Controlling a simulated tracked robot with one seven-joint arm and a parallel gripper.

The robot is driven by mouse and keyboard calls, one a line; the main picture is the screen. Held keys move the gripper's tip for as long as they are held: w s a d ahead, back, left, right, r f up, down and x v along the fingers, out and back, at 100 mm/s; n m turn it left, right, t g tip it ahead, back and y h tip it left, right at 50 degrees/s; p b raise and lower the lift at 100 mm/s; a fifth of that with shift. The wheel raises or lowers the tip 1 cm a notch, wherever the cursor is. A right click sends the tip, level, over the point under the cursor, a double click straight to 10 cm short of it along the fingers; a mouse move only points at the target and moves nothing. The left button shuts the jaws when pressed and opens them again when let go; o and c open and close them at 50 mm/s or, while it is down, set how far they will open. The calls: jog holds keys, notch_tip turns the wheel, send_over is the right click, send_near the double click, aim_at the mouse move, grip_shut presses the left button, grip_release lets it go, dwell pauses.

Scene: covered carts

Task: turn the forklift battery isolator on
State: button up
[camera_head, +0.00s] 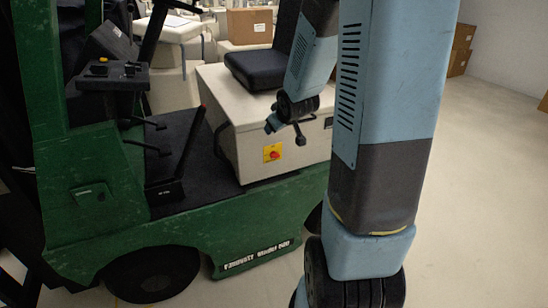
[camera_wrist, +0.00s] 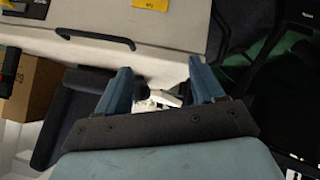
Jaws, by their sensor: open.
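The isolator is a red knob on a yellow square plate (camera_head: 272,153), on the cream side of the green forklift's (camera_head: 110,200) seat box. In the wrist view, part of a yellow plate (camera_wrist: 150,4) shows at the top edge, cut off, and the knob is not visible there. My gripper (camera_head: 271,125) is just above the plate in the head view, apart from the knob. In the wrist view, its two blue fingers (camera_wrist: 160,66) are spread with nothing between them. The knob's exact setting is too small to tell.
The seat box (camera_head: 228,95) carries a black seat (camera_head: 252,68). A black handle (camera_wrist: 95,38) stands out from it. A lever (camera_head: 190,142) and dark console (camera_head: 113,78) are to the left. Cardboard boxes (camera_head: 250,26) are behind. Open floor (camera_head: 480,200) lies to the right.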

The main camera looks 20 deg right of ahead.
jog(key=w+d+f+t+y, duration=0.1)
jog(key=w+d+f, duration=0.15)
jog(key=f, duration=0.55)
jog(key=m+t, duration=0.3)
jog(key=t, duration=0.4)
send_near(276, 157)
jog(key=w, duration=0.9)
jog(key=shift+w+d+f, duration=0.1)
jog(key=shift+w+f, duration=0.05)
jog(key=shift+w, duration=0.1)
jog(key=c, duration=1.1)
jog(key=shift+o, duration=0.2)
